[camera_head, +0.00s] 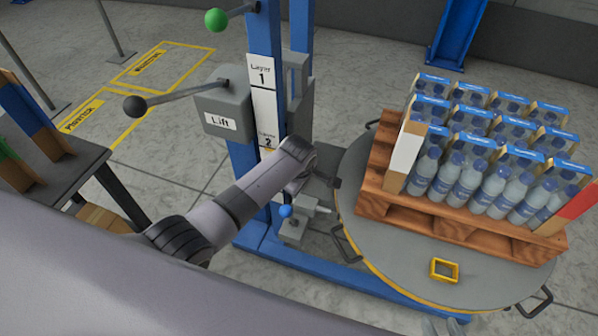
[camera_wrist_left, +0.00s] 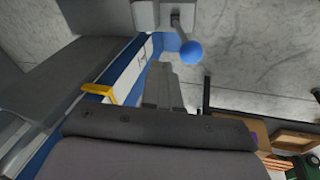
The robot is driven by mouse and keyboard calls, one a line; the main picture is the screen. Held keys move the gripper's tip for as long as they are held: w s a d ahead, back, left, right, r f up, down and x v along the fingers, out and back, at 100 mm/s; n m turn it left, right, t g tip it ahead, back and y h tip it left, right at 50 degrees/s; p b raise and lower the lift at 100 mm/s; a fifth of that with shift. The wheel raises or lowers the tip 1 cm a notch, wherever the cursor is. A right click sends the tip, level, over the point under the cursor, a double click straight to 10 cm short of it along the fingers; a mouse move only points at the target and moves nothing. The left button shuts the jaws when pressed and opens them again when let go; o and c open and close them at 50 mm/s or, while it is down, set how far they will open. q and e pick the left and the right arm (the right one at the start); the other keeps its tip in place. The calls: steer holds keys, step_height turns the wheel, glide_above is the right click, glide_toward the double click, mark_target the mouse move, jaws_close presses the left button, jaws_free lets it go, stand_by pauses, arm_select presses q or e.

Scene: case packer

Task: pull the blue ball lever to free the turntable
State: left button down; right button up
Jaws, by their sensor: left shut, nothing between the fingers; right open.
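The blue ball lever (camera_head: 285,211) sits low at the foot of the blue lift column, beside a small grey bracket. Its ball shows large in the left wrist view (camera_wrist_left: 191,52), on a short stem from a grey block. I see no contact with the ball.
A wooden pallet (camera_head: 400,205) of bottles stands on the turntable, with a yellow square frame (camera_head: 444,270) near its edge. The lift box (camera_head: 222,112) carries a black ball lever (camera_head: 135,106); a green ball (camera_head: 215,19) is higher. A dark table (camera_head: 65,180) stands left.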

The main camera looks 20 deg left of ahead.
arm_select(q)
steer(key=shift+v, duration=3)
steer(key=shift+s+d+f, duration=0.1)
steer(key=s+a+f+m+t+h, duration=0.1)
steer(key=s+f+m+t+h, duration=0.15)
steer(key=s+f+m, duration=0.65)
steer(key=s+a+r+m+t, duration=0.1)
steer(key=s+r+m+t, duration=0.1)
steer(key=s+m, duration=0.2)
steer(key=s+a+r+m+t, duration=0.2)
steer(key=s+r+m+t, duration=0.1)
steer(key=s, duration=0.7)
steer(key=shift+a+r+m+h, duration=0.2)
steer(key=shift+m+h, duration=0.15)
steer(key=shift+m, duration=0.35)
steer(key=shift+w+d, duration=0.1)
steer(key=shift+d, duration=0.05)
